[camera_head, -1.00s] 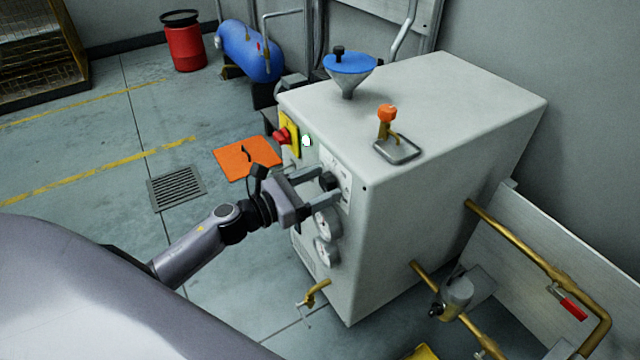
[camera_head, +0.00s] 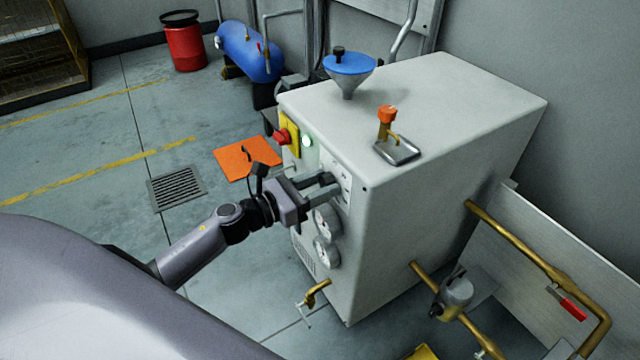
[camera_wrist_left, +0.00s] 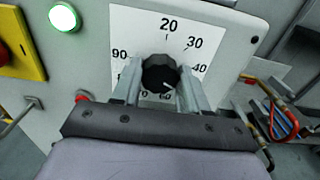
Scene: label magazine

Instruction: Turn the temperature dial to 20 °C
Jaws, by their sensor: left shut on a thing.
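The temperature dial is a black ribbed knob (camera_wrist_left: 159,72) on a white scale plate (camera_wrist_left: 201,47) in the left wrist view. The number 20 is at the top of the scale, 30 and 40 are down the right side, 90 is at the left and 60 is at the bottom. A small light mark on the knob faces down and slightly right, near the 60 side. My left gripper (camera_head: 327,187) is shut on the knob, one finger on each side. The fingers partly hide the lower numbers. My right gripper is not in view.
The dial is on the front of a grey cabinet (camera_head: 450,130). A red knob on a yellow plate (camera_head: 291,139) and a lit green lamp (camera_head: 307,141) are beside it. Two round gauges (camera_head: 327,221) sit below, with a brass tap (camera_head: 317,292) lower down.

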